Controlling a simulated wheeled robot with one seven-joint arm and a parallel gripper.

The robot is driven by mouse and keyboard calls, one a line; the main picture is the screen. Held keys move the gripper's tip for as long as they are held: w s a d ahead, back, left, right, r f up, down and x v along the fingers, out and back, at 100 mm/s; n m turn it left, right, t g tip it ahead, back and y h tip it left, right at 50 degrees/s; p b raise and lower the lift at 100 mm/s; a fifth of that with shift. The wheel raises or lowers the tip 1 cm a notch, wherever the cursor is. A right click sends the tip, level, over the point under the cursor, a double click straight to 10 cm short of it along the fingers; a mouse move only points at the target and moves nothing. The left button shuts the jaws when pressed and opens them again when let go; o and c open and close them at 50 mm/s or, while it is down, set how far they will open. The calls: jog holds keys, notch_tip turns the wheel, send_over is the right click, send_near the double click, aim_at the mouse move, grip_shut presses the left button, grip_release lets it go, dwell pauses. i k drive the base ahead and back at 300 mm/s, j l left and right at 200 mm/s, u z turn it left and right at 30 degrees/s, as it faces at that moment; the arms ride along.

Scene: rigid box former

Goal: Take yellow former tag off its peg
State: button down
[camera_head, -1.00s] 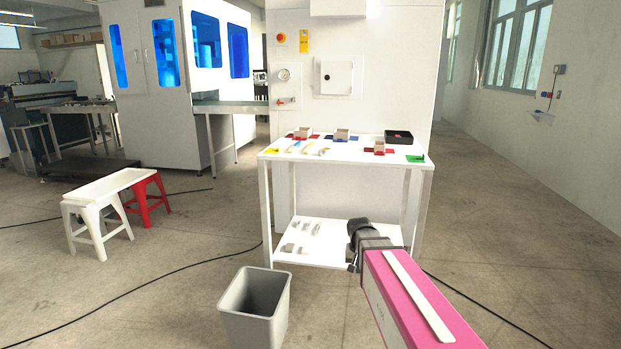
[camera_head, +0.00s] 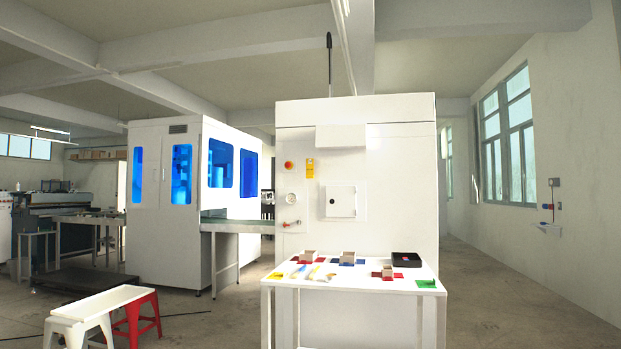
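The yellow former tag (camera_head: 310,168) hangs flat against the front of the white machine cabinet, right of a round red button. The peg itself is too small to make out. My gripper is not in view now.
The white cabinet (camera_head: 390,120) stands behind a white table (camera_head: 350,297) holding small boxes on coloured mats, a black tray (camera_head: 406,259) and a green item (camera_head: 427,284). A red button (camera_head: 289,165), gauge (camera_head: 291,198) and square panel (camera_head: 340,202) are near the tag. Stools (camera_head: 98,302) stand left.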

aim_at(309, 168)
jog(key=u, duration=0.25)
jog(key=j+u, duration=0.75)
jog(key=i+j+u, duration=0.1)
jog(key=u, duration=0.25)
jog(key=i+j+u, duration=0.75)
jog(key=i+j, duration=0.2)
jog(key=i+j+u, duration=0.35)
jog(key=i, duration=0.2)
jog(key=i+z, duration=0.35)
jog(key=i, duration=0.15)
jog(key=i+j+z, duration=0.2)
jog(key=i+z, duration=0.15)
jog(key=i, duration=0.2)
jog(key=i+l+z, duration=0.15)
jog(key=z, duration=0.25)
jog(key=i+z, duration=0.95)
jog(key=z, duration=0.15)
